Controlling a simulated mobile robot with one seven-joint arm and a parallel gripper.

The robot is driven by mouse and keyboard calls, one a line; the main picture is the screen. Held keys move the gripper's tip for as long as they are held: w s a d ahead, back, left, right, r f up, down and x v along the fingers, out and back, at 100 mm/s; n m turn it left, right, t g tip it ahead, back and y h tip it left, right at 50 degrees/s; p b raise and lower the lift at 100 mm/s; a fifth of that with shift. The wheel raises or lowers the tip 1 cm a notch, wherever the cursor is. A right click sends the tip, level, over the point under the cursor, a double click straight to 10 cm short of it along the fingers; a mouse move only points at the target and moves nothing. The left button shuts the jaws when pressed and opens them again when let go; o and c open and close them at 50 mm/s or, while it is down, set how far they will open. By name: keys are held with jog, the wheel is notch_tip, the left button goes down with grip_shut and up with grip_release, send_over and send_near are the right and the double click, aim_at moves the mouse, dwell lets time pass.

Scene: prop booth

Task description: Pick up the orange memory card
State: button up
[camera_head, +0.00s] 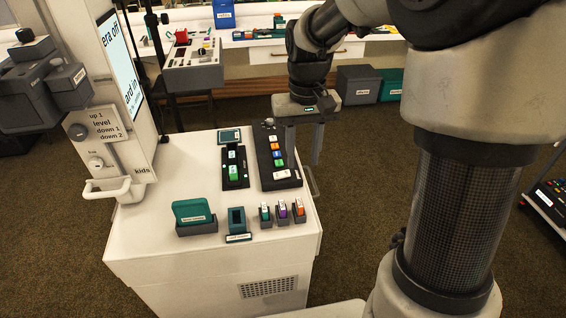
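The orange memory card (299,204) stands upright in the rightmost of three small dark holders near the front right of the white cabinet top (150,225). A purple card (282,206) and a green-and-white card (265,210) stand in the holders to its left. My gripper (303,155) hangs above the right part of the cabinet, fingers pointing down. It is open, with a gap between the fingers and nothing visible in it. In the picture it is above and apart from the orange card.
A black panel with coloured keys (277,156) and a black slot unit (235,168) lie behind the cards. A teal holder (237,222) and a green item in a grey stand (194,214) are to the left. A screen pillar (125,100) rises at left.

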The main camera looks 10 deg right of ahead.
jog(key=b, duration=0.3)
send_over(300, 203)
notch_tip(300, 203, down, 11)
jog(key=shift+s+a+f, duration=0.1)
jog(key=f, duration=0.2)
jog(key=f+b, duration=0.1)
jog(key=f, duration=0.2)
jog(key=shift+w+f, duration=0.2)
jog(key=shift+f, duration=0.1)
grip_shut()
